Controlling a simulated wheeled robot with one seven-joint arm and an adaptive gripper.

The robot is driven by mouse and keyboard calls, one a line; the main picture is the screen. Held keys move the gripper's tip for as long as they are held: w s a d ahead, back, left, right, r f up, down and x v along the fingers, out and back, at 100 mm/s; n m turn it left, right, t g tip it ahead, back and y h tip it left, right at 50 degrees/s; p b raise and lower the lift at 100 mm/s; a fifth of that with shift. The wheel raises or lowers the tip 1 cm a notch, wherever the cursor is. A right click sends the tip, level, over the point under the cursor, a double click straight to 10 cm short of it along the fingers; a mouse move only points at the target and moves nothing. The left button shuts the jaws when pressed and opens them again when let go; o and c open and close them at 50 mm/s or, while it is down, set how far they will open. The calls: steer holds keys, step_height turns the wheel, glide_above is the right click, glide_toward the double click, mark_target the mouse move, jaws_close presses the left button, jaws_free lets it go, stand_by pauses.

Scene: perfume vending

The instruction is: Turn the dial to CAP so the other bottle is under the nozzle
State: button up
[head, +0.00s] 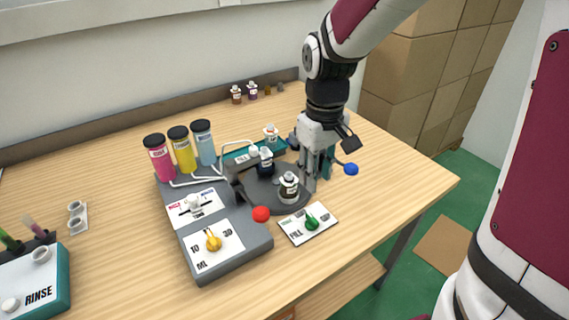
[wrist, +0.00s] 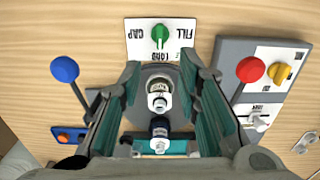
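The green dial (head: 311,222) sits on a white card (head: 325,232) at the front of the machine. In the wrist view the dial (wrist: 160,37) has CAP on its left, FILL on its right and LOAD below. Its ridge runs roughly up and down there; its pointing end is hard to tell. A clear bottle with a white top (head: 289,188) and a dark bottle (head: 265,163) stand on the grey turntable (head: 262,192). My gripper (head: 320,180) is open above the turntable's right side, apart from the dial. Its fingers (wrist: 160,78) frame both bottles in the wrist view. The nozzle is not clearly seen.
A red ball lever (head: 261,214) stands left of the dial, and a blue ball lever (head: 351,169) right of my gripper. A yellow knob (head: 213,240), a white slider (head: 194,204) and coloured tanks (head: 181,150) are on the left. The table's front right is clear.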

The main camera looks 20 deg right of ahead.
mark_target(312, 218)
step_height(312, 218, down, 14)
steer(key=shift+r+b, duration=0.1)
steer(key=shift+b, duration=0.55)
jaws_close()
